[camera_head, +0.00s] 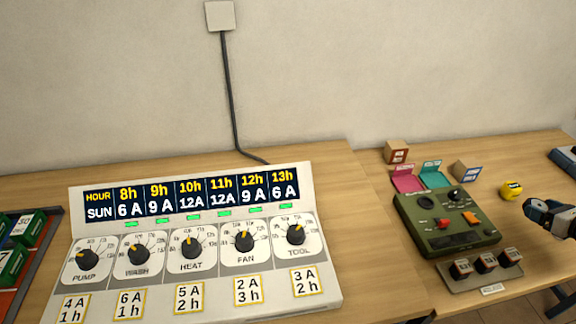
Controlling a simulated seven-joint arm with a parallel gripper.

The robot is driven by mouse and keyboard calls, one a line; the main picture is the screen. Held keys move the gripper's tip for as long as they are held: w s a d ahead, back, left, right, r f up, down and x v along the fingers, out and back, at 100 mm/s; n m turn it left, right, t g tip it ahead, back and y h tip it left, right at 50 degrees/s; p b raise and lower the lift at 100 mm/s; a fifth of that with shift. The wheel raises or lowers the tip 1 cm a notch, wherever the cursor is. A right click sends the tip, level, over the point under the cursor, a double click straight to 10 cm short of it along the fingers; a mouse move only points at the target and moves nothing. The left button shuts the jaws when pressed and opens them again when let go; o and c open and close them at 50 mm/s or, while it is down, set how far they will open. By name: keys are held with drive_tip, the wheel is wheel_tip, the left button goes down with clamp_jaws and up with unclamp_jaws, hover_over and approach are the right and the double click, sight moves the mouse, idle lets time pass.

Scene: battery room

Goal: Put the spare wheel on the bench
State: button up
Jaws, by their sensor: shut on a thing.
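My gripper (540,209) shows at the right edge, above the right bench (527,232), partly cut off by the frame. It is shut on a small dark thing at its tips. This fits the spare wheel, but its shape is too small and dark to make out fully. No other wheel stands out clearly. The left bench (370,270) carries a white panel (205,305) with several dials and a schedule display. Whether the held thing touches the bench cannot be told.
On the right bench are a green control box (455,240), a tray (462,281) of dark blocks, pink (408,181) and teal (431,174) holders, small boxes (396,152) and a yellow labelled item (511,190). Bare wood lies right of the panel.

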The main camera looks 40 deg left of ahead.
drive_tip(key=w+a+r+n+g+y, duration=0.1)
drive_tip(key=a+n+g, duration=0.1)
drive_tip(key=a, duration=0.6)
drive_tip(key=w+a+r+n+g+y, duration=0.1)
drive_tip(key=w+a, duration=0.1)
drive_tip(key=a, duration=0.5)
wheel_tip(320, 180, up, 4)
drive_tip(key=n+g+h, duration=0.1)
drive_tip(key=n+g, duration=1.1)
drive_tip(key=g, duration=0.2)
hover_over(313, 161)
drive_tip(key=shift+r, duration=0.15)
drive_tip(key=shift+w+f, duration=0.1)
drive_tip(key=shift+f, duration=3)
drive_tip(key=shift+f, duration=0.1)
